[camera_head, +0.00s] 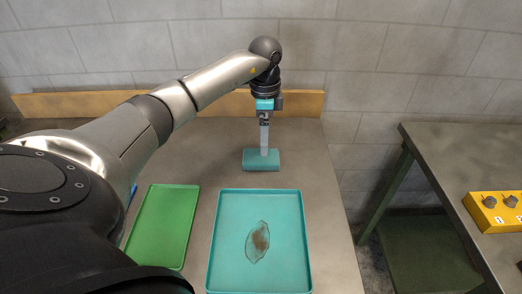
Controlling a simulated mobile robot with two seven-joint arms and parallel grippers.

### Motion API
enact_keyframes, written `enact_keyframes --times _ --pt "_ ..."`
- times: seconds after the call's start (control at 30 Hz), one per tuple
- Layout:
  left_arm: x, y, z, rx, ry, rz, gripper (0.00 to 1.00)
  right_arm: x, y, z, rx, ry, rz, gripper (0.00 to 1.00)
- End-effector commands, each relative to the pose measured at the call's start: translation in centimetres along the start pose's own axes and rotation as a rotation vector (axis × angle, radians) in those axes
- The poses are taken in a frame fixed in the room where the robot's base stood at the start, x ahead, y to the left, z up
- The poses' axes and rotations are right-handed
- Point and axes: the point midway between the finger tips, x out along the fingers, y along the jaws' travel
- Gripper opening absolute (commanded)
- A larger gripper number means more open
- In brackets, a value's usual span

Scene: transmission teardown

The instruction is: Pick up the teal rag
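A flat rectangular teal piece (261,165), which looks like the folded teal rag, lies on the grey table near its back. My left arm reaches out over the table from the left. My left gripper (264,151) points straight down, with its fingertips at the teal piece. The fingers line up one behind the other, so their gap is hidden, and I cannot tell whether they grip it. My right gripper is not in view.
A teal tray (226,278) at the front holds a leaf-shaped, brown-stained teal patch (257,242). A green tray (163,222) lies left of it, partly behind my arm. A wooden board (305,103) edges the table's back. A separate table at right carries a yellow control box (495,211).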

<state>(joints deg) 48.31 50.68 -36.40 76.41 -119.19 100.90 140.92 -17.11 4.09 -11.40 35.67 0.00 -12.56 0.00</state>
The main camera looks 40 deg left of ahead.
Motion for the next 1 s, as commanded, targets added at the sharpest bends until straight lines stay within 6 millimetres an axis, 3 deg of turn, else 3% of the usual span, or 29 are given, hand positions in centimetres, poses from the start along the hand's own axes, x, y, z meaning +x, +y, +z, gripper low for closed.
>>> enact_keyframes --times 0.1,0.37,0.63,0.87,1.0 --pt "1.5 0.0 0.0 0.0 0.0 0.001 1.0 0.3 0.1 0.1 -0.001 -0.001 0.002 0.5" --pt "3.0 0.1 -0.2 0.002 -0.001 0.002 1.0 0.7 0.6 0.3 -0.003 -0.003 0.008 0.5" --pt "6.9 0.1 -0.6 0.0 -0.001 0.001 1.0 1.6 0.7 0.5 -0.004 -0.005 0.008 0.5" --pt "7.0 0.1 -0.6 0.0 0.0 -0.001 1.0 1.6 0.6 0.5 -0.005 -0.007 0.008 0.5" --pt "7.0 0.1 -0.6 0.0 0.0 -0.001 0.86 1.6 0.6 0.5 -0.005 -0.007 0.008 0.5"
